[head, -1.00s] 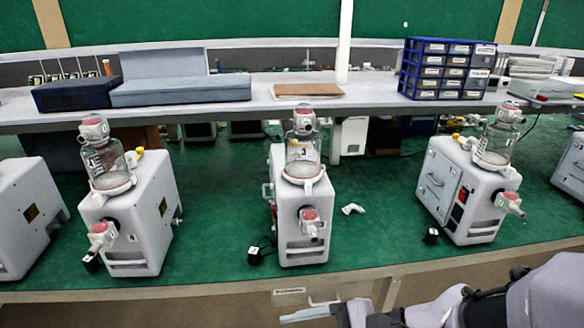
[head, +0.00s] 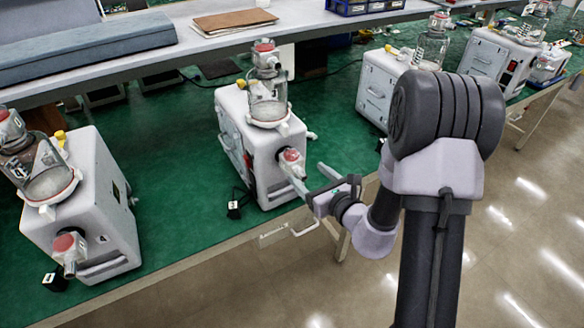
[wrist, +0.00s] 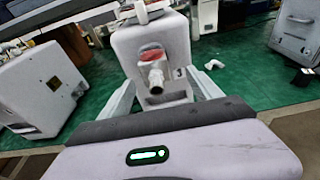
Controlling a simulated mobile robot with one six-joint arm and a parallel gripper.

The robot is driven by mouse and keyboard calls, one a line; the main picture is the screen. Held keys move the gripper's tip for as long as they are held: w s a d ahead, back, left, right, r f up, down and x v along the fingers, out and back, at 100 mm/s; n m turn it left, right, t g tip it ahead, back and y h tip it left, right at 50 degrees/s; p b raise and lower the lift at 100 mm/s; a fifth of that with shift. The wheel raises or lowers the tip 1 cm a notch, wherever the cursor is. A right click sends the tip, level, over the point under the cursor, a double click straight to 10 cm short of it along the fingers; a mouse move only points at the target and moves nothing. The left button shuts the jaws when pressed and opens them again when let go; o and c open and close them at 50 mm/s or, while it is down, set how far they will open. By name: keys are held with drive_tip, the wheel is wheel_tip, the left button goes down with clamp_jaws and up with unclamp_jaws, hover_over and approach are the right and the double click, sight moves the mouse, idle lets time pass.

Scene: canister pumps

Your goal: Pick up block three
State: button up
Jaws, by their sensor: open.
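A small black block (head: 234,210) with a pale label stands on the green bench top, left of the middle pump's front. A second black block (head: 54,281) stands by the left pump. Their numbers are too small to read, so I cannot tell which is block three. My gripper (head: 305,172) is open and empty, in front of the middle pump (head: 262,150), right of the nearer block. In the wrist view, my gripper's fingers (wrist: 163,85) spread on either side of that pump's red-capped nozzle (wrist: 154,72), beside a "3" label.
The left pump (head: 85,220) carries a glass jar, and further pumps stand at the right (head: 385,92). The bench's front edge runs below my gripper. Green surface is clear between the left and middle pumps.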

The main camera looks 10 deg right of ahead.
sight(296, 168)
drive_tip(key=x, duration=0.3)
drive_tip(key=a+b+x, duration=0.1)
drive_tip(key=x, duration=0.2)
drive_tip(key=shift+w+f, duration=0.15)
drive_tip(key=shift+c, duration=0.4)
clamp_jaws()
